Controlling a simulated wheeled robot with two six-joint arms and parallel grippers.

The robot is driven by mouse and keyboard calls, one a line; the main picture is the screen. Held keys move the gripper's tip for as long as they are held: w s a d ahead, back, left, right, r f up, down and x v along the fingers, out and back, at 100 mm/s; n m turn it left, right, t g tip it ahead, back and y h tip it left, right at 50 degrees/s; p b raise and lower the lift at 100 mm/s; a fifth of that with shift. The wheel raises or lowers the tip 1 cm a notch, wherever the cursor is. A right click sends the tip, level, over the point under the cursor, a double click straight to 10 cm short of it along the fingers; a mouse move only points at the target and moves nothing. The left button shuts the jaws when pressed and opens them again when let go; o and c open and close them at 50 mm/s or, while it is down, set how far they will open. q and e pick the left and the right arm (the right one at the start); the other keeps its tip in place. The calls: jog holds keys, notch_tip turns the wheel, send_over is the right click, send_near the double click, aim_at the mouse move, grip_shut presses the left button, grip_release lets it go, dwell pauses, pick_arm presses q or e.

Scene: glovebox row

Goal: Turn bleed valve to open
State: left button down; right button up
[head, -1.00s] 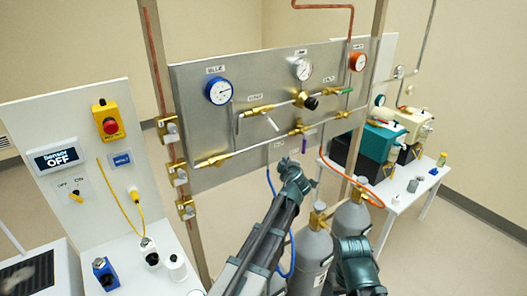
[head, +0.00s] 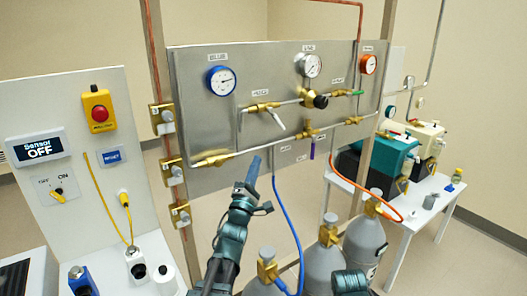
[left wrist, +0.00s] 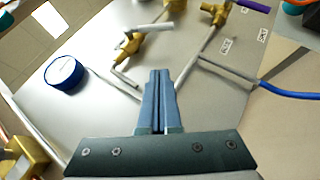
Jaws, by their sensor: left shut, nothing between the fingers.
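The metal valve panel (head: 212,135) carries several brass valves, and their labels are too small to read surely, so I cannot tell which is the bleed valve. One brass valve (head: 262,106) in the upper row has a pale lever slanting down right. Another (head: 309,131) on the lower pipe has a purple handle, and a third (head: 341,93) has a green handle. My left gripper (head: 253,166) is shut and empty, pointing up in front of the panel's lower left part. In the left wrist view its fingers (left wrist: 157,95) lie together, apart from the valve levers.
A blue gauge (head: 221,81) and a red gauge (head: 368,64) sit on the panel. A blue hose (head: 289,220) hangs just right of my left gripper. Grey cylinders (head: 364,240) stand below. A sensor board (head: 75,140) is at left, pumps on a white table (head: 425,205) at right.

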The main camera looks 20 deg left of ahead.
aim_at(277, 120)
pick_arm(q)
jog(key=w+d+r+p, duration=0.2)
jog(key=w+r+p, duration=0.4)
jog(key=w, duration=0.4)
jog(key=shift+d+r, duration=0.25)
jog(key=shift+r, duration=0.05)
jog(key=shift+w+d+n+b, duration=0.15)
jog(key=shift+n+b, duration=0.2)
jog(key=shift+n, duration=0.05)
